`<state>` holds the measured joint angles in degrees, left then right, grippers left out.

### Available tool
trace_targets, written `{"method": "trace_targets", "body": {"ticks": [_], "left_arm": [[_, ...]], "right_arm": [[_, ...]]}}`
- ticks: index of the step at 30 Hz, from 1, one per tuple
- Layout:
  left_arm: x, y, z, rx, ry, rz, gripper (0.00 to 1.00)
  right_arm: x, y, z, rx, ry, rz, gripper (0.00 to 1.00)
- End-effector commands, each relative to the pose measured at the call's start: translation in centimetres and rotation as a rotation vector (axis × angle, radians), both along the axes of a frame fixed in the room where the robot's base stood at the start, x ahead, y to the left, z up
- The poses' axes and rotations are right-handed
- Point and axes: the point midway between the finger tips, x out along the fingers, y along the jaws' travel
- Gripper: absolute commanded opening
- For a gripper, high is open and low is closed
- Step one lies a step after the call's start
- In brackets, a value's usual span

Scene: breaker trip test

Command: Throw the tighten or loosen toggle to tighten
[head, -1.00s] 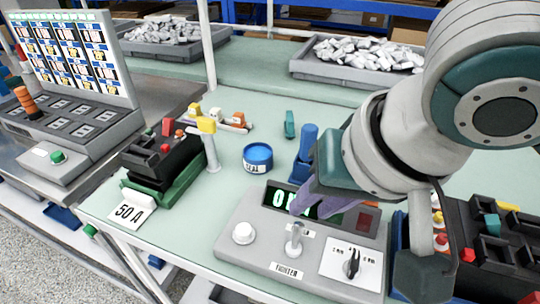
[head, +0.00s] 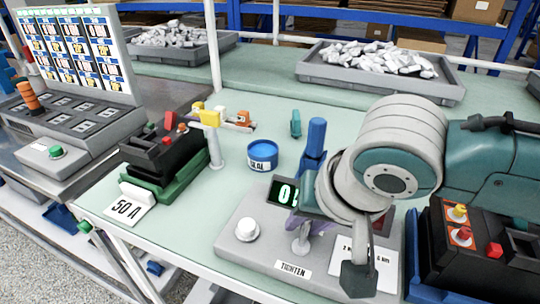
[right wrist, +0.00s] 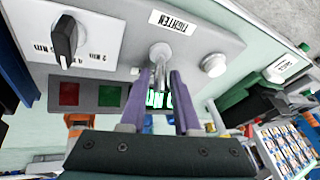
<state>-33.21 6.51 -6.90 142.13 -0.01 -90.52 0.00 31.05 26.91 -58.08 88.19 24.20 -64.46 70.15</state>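A grey console (head: 235,262) on the bench carries the metal toggle (head: 301,241), with a white TIGHTEN label (head: 293,269) on its near side. In the right wrist view the toggle (right wrist: 160,56) stands out from the panel, and the TIGHTEN label (right wrist: 173,22) is above it. My right gripper (head: 308,226) is at the toggle from behind. In the right wrist view its two purple fingers (right wrist: 164,80) are apart, one on each side of the lever. I cannot tell whether they touch it. The gripper partly hides the green display (head: 283,191). My left gripper is not in view.
The console also has a white round knob (head: 247,229) and a black rotary selector (right wrist: 65,38). A blue tin (head: 262,155) and a blue post (head: 315,140) stand behind it. A black breaker on a green stand (head: 165,165) is left; another black unit (head: 470,255) is right.

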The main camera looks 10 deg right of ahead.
Motion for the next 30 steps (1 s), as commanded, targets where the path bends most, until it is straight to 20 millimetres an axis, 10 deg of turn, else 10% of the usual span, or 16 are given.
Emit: {"method": "trace_targets", "body": {"ticks": [5, 13, 30], "left_arm": [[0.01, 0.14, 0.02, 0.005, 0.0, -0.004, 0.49], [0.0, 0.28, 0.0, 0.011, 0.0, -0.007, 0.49], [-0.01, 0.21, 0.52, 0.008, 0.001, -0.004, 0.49]], "right_arm": [[-0.01, 0.03, 0.03, 0.0, 0.0, 0.0, 0.31], [-0.03, 0.0, 0.03, 0.0, 0.0, 0.0, 0.0], [-0.23, 0.08, 0.13, -0.012, -0.014, 0.0, 0.0]]}}
